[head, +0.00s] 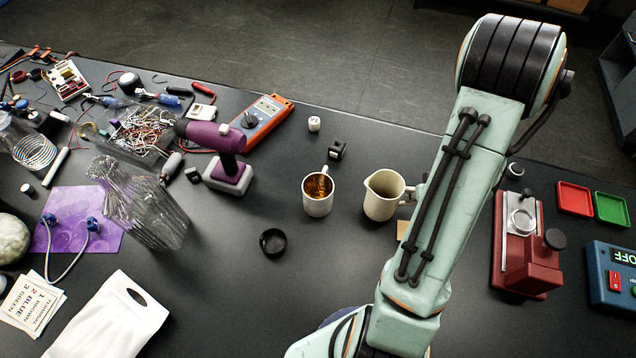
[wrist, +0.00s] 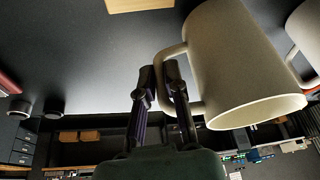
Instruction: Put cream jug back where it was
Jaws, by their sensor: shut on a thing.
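The cream jug (head: 382,198) is upright and empty-looking in the head view, right of a white mug with brown liquid (head: 318,207). Its handle points right, toward my arm. In the wrist view the jug (wrist: 235,65) fills the right side, with its handle between the fingers of my gripper (wrist: 160,78), which is shut on it. My arm hides the gripper in the head view. I cannot tell whether the jug's base touches the table. A tan square (head: 403,231) lies partly hidden by my arm, right of and nearer than the jug; it shows in the wrist view (wrist: 138,4).
A black round cap (head: 273,242) and a small black cube (head: 337,149) lie near the mug. A red brewer (head: 524,245) stands right of my arm, beside red (head: 574,199) and green (head: 611,208) trays. Dark table is clear in front of the mug.

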